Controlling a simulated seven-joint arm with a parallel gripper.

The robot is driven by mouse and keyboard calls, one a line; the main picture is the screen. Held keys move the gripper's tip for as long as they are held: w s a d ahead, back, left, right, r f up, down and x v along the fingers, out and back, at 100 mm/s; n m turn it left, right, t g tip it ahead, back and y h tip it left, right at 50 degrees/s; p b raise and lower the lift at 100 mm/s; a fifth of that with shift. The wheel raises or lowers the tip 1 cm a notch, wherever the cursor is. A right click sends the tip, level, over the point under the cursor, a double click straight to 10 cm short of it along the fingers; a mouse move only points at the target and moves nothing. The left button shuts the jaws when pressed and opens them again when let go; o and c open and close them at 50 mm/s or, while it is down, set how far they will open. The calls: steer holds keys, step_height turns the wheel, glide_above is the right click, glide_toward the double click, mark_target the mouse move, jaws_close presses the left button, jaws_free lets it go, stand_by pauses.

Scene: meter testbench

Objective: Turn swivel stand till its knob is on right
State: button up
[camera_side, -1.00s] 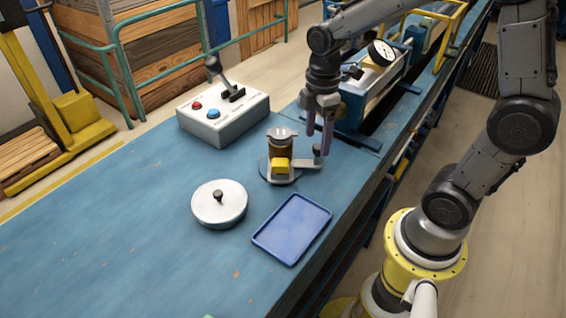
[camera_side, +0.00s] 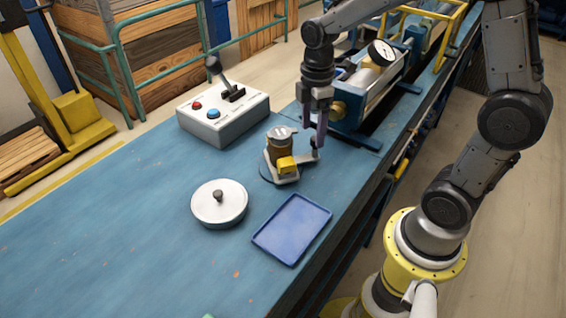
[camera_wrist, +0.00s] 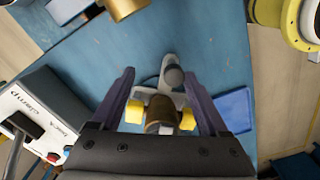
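The swivel stand sits on the blue bench, with a round blue base, a grey plate, a brown cylinder (camera_side: 280,142) with a metal top, and a yellow block (camera_side: 287,165) now facing front right. In the wrist view, its grey plate ends in a dark round knob (camera_wrist: 174,77). My gripper (camera_side: 317,150) points down there. In the wrist view my gripper (camera_wrist: 160,74) is open, its purple fingers apart, with the knob between the tips, closer to the right one.
A white round lidded pot (camera_side: 219,205) and a blue tray (camera_side: 291,229) lie in front of the stand. A control box (camera_side: 222,118) with a lever stands behind left. A gauge fixture (camera_side: 372,82) is close behind my gripper. The bench's left front is clear.

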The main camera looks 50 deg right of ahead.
steer(key=shift+w, duration=0.15)
steer(key=shift+w+d, duration=0.25)
steer(key=shift+w, duration=0.4)
steer(key=shift+w+d, duration=0.15)
steer(key=shift+w, duration=0.35)
steer(key=shift+o, duration=0.3)
steer(key=o, duration=0.3)
steer(key=shift+r, duration=2.75)
